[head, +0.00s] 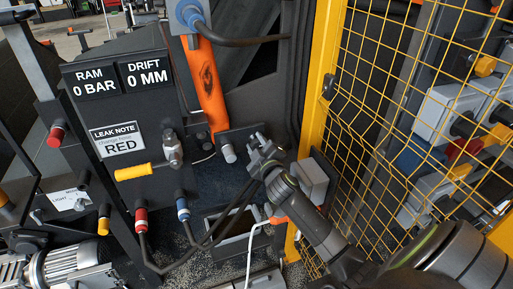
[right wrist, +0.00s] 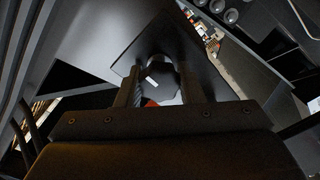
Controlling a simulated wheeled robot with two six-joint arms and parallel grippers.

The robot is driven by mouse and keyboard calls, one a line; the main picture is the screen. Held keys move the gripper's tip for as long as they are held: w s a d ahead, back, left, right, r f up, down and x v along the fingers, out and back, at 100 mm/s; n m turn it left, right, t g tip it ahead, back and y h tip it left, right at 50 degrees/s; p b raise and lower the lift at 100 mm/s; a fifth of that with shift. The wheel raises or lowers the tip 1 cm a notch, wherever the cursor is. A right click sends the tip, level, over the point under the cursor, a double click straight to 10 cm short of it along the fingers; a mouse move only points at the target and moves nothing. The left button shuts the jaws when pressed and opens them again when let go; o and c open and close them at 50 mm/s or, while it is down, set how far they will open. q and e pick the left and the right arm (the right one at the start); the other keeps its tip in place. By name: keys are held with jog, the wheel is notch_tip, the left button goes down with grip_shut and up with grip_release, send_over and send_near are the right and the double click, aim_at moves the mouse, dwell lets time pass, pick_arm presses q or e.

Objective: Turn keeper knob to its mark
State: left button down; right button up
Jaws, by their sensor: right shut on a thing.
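My right gripper (right wrist: 160,92) is shut on the knob, with one finger on each side. In the head view my right gripper (head: 257,150) is at the dark plate (head: 238,136), beside a short silver pin (head: 228,153), and it hides the knob there. The mark that the knob turns to cannot be made out. My left gripper is not in view.
A yellow mesh guard (head: 390,110) stands close on the right of my right arm. An orange cylinder (head: 208,85) rises behind the plate. A yellow-handled valve (head: 135,172) and red and blue hose couplings (head: 183,210) are to the left. The display (head: 116,80) reads 0 bar and 0 mm.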

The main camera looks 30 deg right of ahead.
jog(key=shift+f+m, duration=0.15)
jog(key=shift+m, duration=0.25)
jog(key=o, duration=1)
jog(key=shift+s, duration=0.1)
jog(key=b+v, duration=0.1)
jog(key=v, duration=1.6)
jog(key=shift+s, duration=0.15)
